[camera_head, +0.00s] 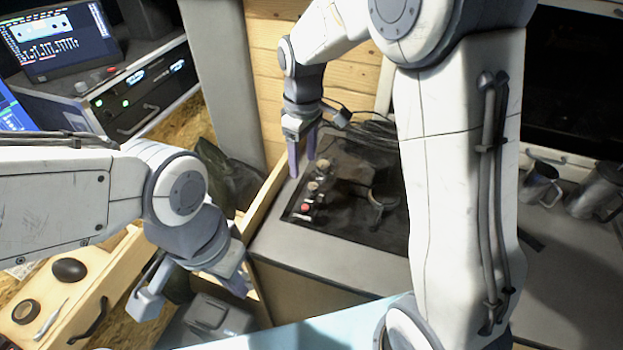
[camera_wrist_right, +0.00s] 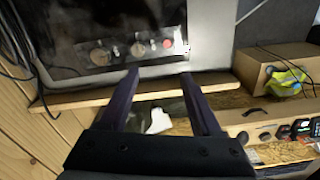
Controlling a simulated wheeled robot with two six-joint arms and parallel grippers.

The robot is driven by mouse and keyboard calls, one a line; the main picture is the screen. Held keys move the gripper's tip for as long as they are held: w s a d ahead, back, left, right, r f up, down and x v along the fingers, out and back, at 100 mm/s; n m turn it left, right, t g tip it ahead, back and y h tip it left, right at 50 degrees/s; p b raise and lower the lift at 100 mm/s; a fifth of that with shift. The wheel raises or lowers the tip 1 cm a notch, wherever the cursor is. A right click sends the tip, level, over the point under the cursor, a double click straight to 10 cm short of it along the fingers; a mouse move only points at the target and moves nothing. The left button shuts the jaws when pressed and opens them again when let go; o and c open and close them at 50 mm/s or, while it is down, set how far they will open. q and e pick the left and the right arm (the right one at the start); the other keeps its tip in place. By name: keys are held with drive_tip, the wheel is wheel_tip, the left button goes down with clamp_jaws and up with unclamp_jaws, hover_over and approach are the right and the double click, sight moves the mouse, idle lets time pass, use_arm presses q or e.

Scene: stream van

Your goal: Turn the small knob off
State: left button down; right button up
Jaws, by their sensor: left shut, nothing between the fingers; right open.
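The dark cooktop (camera_head: 345,222) has a row of controls at its left end. A knob (camera_head: 313,186) sits between a red button (camera_head: 305,207) and another knob (camera_head: 323,165). In the right wrist view the two knobs (camera_wrist_right: 138,48) (camera_wrist_right: 98,56) and the red button (camera_wrist_right: 167,43) are lined up beyond the fingertips. I cannot tell surely which knob is the small one. My right gripper (camera_head: 302,164) is open and empty, beside the controls, apparently not touching them; it also shows in the wrist view (camera_wrist_right: 160,75). My left gripper (camera_head: 238,283) is shut and empty, low at left.
A metal burner grate (camera_head: 383,192) stands on the cooktop, with dark cables (camera_head: 375,128) behind. A wooden edge (camera_head: 263,190) runs along the counter's left side. Metal mugs (camera_head: 597,190) stand at the right. An open wooden drawer (camera_head: 85,312) holds small items at lower left.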

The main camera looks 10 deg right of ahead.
sight(313, 186)
drive_tip(key=w+d+f, duration=0.1)
drive_tip(key=f, duration=0.3)
drive_tip(key=w+d+f+p, duration=0.1)
drive_tip(key=f, duration=0.3)
drive_tip(key=w+d+f, duration=0.1)
drive_tip(key=f, duration=0.3)
drive_tip(key=shift+f, duration=0.2)
clamp_jaws()
